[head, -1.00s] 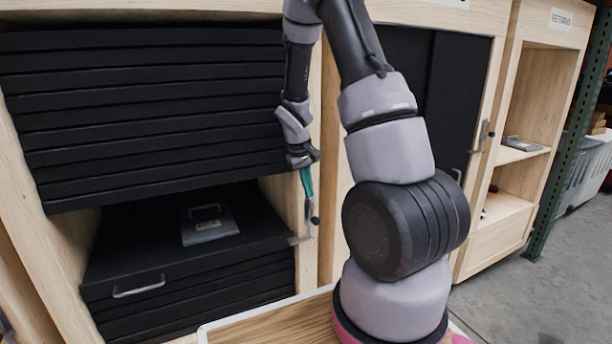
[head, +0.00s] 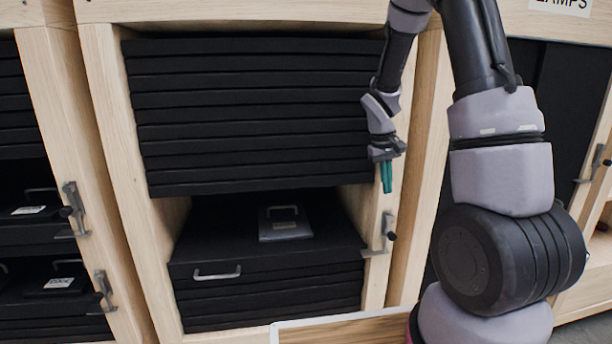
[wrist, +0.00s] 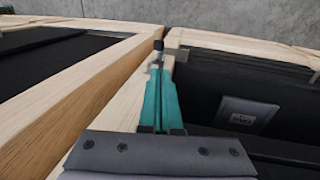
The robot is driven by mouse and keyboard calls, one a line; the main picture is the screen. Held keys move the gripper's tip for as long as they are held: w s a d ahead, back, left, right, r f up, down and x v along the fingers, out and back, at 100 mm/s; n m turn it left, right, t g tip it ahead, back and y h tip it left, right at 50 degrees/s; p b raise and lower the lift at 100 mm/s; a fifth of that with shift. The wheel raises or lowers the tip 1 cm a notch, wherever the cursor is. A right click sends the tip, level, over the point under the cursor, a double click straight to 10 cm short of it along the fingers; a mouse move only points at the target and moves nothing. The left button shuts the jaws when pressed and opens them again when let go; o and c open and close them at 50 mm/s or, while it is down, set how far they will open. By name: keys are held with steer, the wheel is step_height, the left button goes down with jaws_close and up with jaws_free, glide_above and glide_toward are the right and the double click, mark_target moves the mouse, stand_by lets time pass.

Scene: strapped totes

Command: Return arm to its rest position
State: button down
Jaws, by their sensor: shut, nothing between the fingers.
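My gripper (head: 386,178) hangs pointing down in the head view, in front of the wooden post to the right of the middle cabinet bay. Its teal fingers are together with nothing between them. My arm rises from the lower right of the head view, bends over at the top and comes down to the gripper. Whether the fingers touch the latch cannot be told.
Black slatted panels (head: 255,110) fill the upper middle bay. Below, a black drawer (head: 215,262) with a handle juts out, a grey plate (head: 284,224) on top. Latches (head: 380,238) sit on the posts. A wooden board (head: 345,330) lies at the bottom front.

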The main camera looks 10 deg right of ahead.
steer(key=s+a+r+m+t+y, duration=0.15)
steer(key=s+r, duration=0.25)
steer(key=r, duration=0.4)
steer(key=s+a+r+m+t+y, duration=0.1)
steer(key=s+a+r+t, duration=0.15)
steer(key=s+r, duration=0.45)
steer(key=s+a+r+m+t+y, duration=0.1)
steer(key=s+a+r+m+t, duration=0.1)
steer(key=s+a+r, duration=0.3)
steer(key=s+r+t, duration=0.1)
steer(key=s+r, duration=0.3)
steer(key=s, duration=0.1)
steer(key=shift+a+r+y, duration=0.3)
steer(key=shift+y, duration=0.05)
